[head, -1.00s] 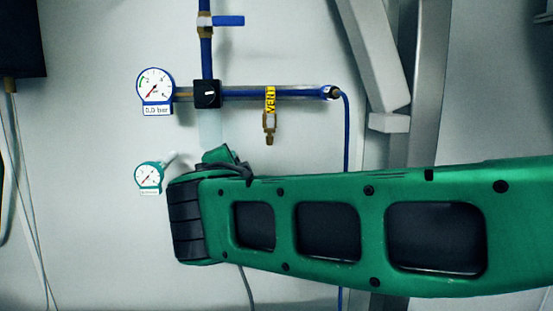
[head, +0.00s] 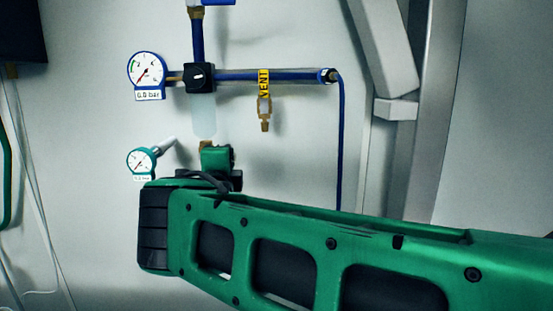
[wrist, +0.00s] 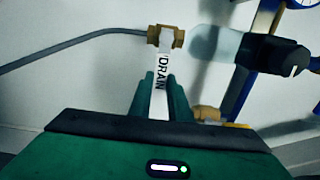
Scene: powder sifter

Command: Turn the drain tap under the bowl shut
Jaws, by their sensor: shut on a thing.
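The drain tap shows in the wrist view as a brass body (wrist: 166,38) with a white lever marked DRAIN (wrist: 161,85). The lever points from the brass body down between the green fingers of my gripper (wrist: 160,80), which is shut on it. The translucent bowl (wrist: 216,45) lies beside the brass body, and a grey tube leaves its other side. In the head view the bowl (head: 204,115) hangs under a black block, with a bit of brass below it. My gripper (head: 217,160) is just below the bowl there, and the lever is hidden.
A blue pipe with a blue-rimmed gauge (head: 147,74) reading 0.0 bar runs along the wall. A brass vent valve with a yellow VENT handle (head: 264,84) hangs right of the bowl. A small green gauge (head: 140,163) is close to my gripper. Grey metal posts (head: 424,110) stand at right.

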